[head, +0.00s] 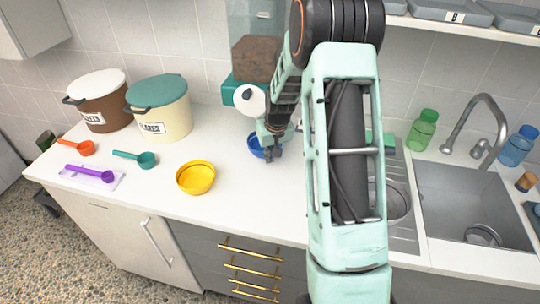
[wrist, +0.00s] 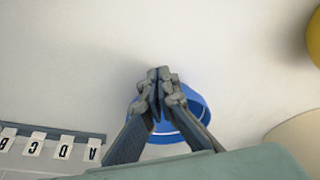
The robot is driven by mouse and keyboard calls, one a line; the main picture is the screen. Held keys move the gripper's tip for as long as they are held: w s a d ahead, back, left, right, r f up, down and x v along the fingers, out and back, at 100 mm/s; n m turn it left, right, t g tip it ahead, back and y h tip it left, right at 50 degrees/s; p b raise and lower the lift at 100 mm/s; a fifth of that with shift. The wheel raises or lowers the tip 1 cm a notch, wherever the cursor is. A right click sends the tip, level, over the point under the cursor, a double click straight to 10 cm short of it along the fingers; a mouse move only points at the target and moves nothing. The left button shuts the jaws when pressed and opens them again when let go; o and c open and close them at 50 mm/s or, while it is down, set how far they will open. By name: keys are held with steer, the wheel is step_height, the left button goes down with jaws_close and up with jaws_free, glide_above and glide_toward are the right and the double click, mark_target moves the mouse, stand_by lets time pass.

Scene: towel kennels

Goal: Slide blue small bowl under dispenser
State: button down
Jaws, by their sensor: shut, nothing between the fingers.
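The small blue bowl (head: 254,148) stands on the white counter, largely hidden behind my gripper in the head view. In the wrist view the blue bowl (wrist: 196,104) shows behind and around my fingers. My gripper (head: 272,156) is shut and empty, pointing down at the bowl. In the wrist view my gripper's fingertips (wrist: 158,76) meet just beyond the bowl's rim; whether they touch it I cannot tell. The dispenser (head: 256,57), with brown contents and a teal lower part, stands at the back of the counter, partly hidden by my arm.
A yellow bowl (head: 196,177) stands left of the blue one. Brown (head: 97,108) and cream (head: 163,113) canisters stand at the back left. Orange, teal (head: 143,160) and purple scoops lie at the left. A sink (head: 470,205) and bottles are at the right.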

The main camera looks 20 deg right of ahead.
steer(key=shift+w+b, duration=0.5)
steer(key=shift+w, duration=1.3)
